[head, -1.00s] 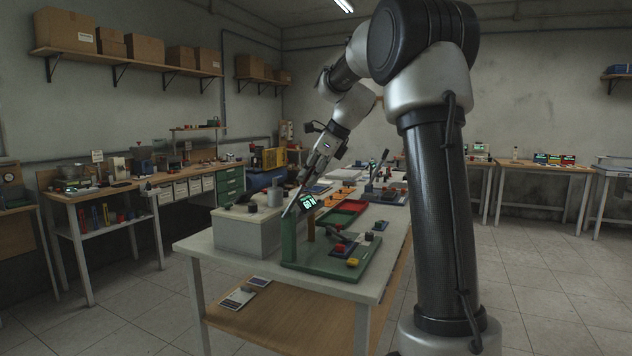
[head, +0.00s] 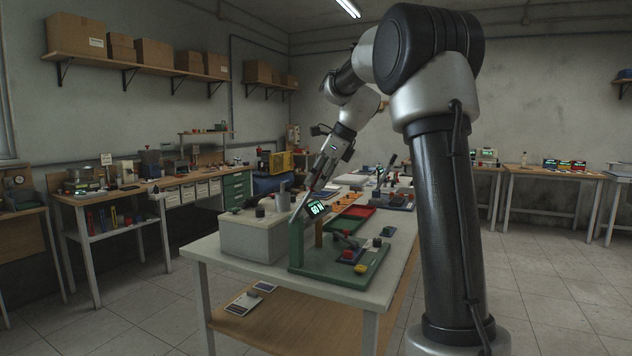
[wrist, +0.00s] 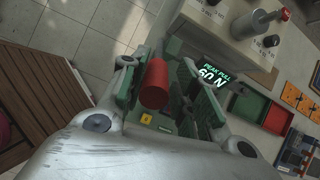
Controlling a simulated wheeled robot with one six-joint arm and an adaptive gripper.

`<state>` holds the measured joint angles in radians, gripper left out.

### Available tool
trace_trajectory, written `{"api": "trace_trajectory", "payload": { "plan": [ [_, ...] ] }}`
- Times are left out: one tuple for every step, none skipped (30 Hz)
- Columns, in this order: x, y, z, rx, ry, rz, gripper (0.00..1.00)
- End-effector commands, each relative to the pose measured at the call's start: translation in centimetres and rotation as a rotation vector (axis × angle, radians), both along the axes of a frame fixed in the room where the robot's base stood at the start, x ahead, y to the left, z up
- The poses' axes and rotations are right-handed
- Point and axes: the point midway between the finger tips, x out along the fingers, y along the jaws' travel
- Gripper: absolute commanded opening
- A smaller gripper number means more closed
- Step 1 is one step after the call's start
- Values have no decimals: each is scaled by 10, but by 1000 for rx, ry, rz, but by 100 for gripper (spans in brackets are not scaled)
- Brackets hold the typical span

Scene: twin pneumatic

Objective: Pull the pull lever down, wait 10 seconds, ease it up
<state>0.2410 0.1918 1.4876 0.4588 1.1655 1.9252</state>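The green pull-test stand (head: 296,248) stands on the near end of the bench, with a lit "60 N" display (head: 316,208). In the wrist view the display (wrist: 214,74) reads "PEAK PULL 60 N". A red cylindrical grip (wrist: 154,84), seemingly the pull lever's handle, lies between my gripper's fingers (wrist: 158,75). The fingers are spread, with gaps visible beside the grip. In the head view my gripper (head: 315,186) is just above and behind the display. The red grip and the lever's pivot are not clear there.
A pale box (head: 250,238) with a grey cylinder (head: 283,196) stands left of the stand. A red tray (head: 354,220) and other fixtures lie farther along the bench (head: 340,298). Small coloured blocks sit on the stand's base.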

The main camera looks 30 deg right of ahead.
Motion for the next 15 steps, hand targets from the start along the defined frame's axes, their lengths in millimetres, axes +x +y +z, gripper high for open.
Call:
{"api": "trace_trajectory", "payload": {
  "plan": [
    [-6, -6, 23, -10, -23, -3, 44],
    [-9, -9, 29, -10, -24, -3, 44],
    [-13, -12, 37, -10, -24, -3, 44],
    [-16, -14, 42, -10, -22, -3, 44],
    [-18, -16, 48, -9, -23, -3, 44],
    [-22, -19, 56, -10, -21, -3, 44],
    [-25, -21, 61, -10, -22, -3, 44],
    [-27, -23, 67, -10, -21, -3, 44],
    [-30, -25, 73, -9, -22, -3, 44],
    [-32, -27, 77, -9, -21, -2, 44],
    [-34, -28, 81, -10, -21, -3, 44],
    [-36, -30, 86, -8, -20, -3, 44],
    [-38, -31, 89, -8, -20, -3, 44],
    [-39, -32, 91, -8, -20, -3, 44],
    [-40, -33, 94, -8, -19, -2, 44]
  ]
}}
